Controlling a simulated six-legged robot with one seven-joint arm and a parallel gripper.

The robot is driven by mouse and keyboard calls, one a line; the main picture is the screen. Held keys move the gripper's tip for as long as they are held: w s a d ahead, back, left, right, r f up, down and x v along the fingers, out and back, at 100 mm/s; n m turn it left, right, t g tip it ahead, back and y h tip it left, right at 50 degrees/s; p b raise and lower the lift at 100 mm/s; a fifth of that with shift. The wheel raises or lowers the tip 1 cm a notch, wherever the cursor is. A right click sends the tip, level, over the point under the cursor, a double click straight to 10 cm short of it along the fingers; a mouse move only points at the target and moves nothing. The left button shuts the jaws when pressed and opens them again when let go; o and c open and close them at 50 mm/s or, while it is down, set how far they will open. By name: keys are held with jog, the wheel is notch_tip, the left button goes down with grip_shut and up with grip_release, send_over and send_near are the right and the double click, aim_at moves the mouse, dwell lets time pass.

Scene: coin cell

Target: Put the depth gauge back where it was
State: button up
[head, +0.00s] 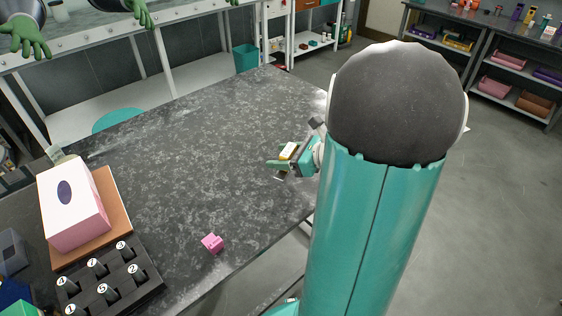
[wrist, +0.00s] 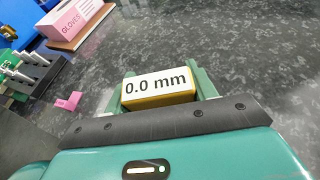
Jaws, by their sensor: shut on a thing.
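The depth gauge (wrist: 158,87) is a small yellow block with a white face reading "0.0 mm". My gripper (wrist: 160,80) is shut on it, with a green finger on either side in the wrist view. In the head view the gauge (head: 290,150) shows as a small yellow and white piece in my gripper (head: 275,168), over the right part of the dark speckled table (head: 200,130). My own arm covers the area right of the gripper. I cannot tell how far the gauge is above the table.
A small pink block (head: 212,243) lies near the front edge. A pink gloves box (head: 75,205) sits on a brown board (head: 115,205) at the left. A black rack (head: 115,275) with numbered positions stands in front of it. The middle of the table is clear.

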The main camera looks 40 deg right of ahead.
jog(key=d+f, duration=0.2)
jog(key=shift+w+d+f, duration=0.1)
jog(key=shift+w+f, duration=0.3)
jog(key=shift+d+f, duration=0.1)
jog(key=shift+f, duration=1.5)
jog(key=shift+f, duration=0.15)
jog(key=o, duration=1.2)
